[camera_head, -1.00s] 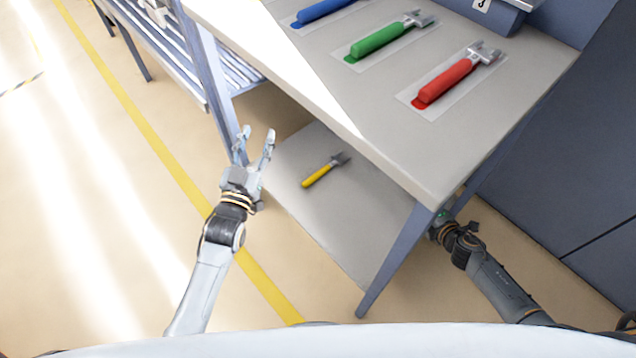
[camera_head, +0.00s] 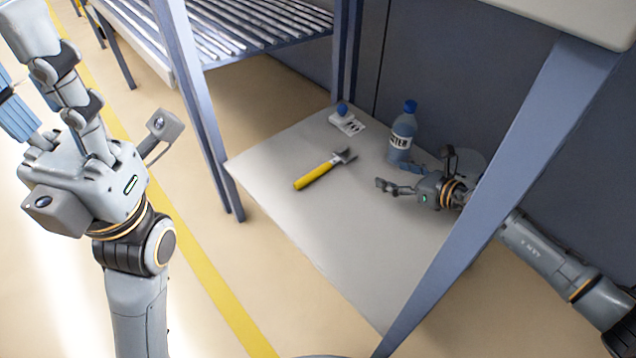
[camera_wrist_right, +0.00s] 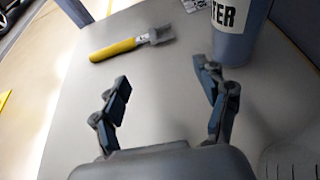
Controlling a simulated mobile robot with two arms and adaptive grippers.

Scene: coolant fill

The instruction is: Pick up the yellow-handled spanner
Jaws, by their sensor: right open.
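The yellow-handled spanner (camera_head: 316,176) lies flat on the low grey shelf (camera_head: 300,235), its grey head toward the back right. In the right wrist view the spanner (camera_wrist_right: 115,49) lies beyond my fingertips, mostly to the left of the gap. My right gripper (camera_head: 393,177) is open and empty over the shelf, to the right of the spanner and apart from it. Its two spread fingers (camera_wrist_right: 162,75) show in the wrist view. My left gripper (camera_head: 40,95) is large at the left, its fingers apart and partly cut off by the frame edge.
A blue-capped water bottle (camera_head: 403,135) stands just behind my right gripper; it also shows in the wrist view (camera_wrist_right: 236,28). A small white item with a blue top (camera_head: 345,120) sits at the back of the shelf. A table leg (camera_head: 500,190) crosses in front of my right arm.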

